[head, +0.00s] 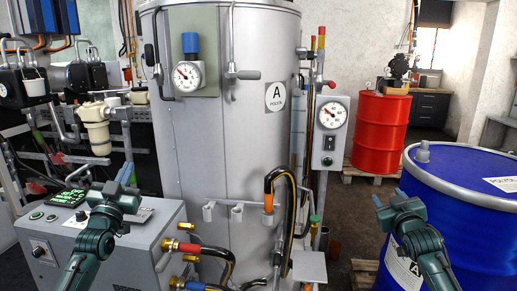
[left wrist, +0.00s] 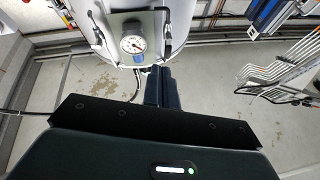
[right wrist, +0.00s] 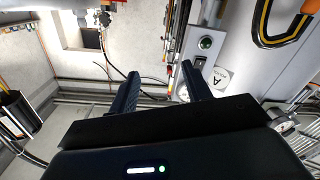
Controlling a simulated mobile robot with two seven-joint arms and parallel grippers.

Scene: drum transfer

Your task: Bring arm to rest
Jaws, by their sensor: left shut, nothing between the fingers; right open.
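My left gripper (head: 125,175) is raised at the lower left of the head view, in front of the grey control box. In the left wrist view its two fingers (left wrist: 159,86) are together with nothing between them. My right gripper (head: 388,198) is at the lower right of the head view, in front of the blue drum's left side. In the right wrist view its fingers (right wrist: 160,88) stand apart, and the gap is empty. Neither gripper visibly touches anything.
A large grey tank (head: 245,140) marked A stands in the middle, with a gauge panel (head: 330,135) beside it. A blue drum (head: 465,200) stands close on the right. A red drum (head: 380,130) stands behind. A control box (head: 95,250) with hose fittings is at lower left.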

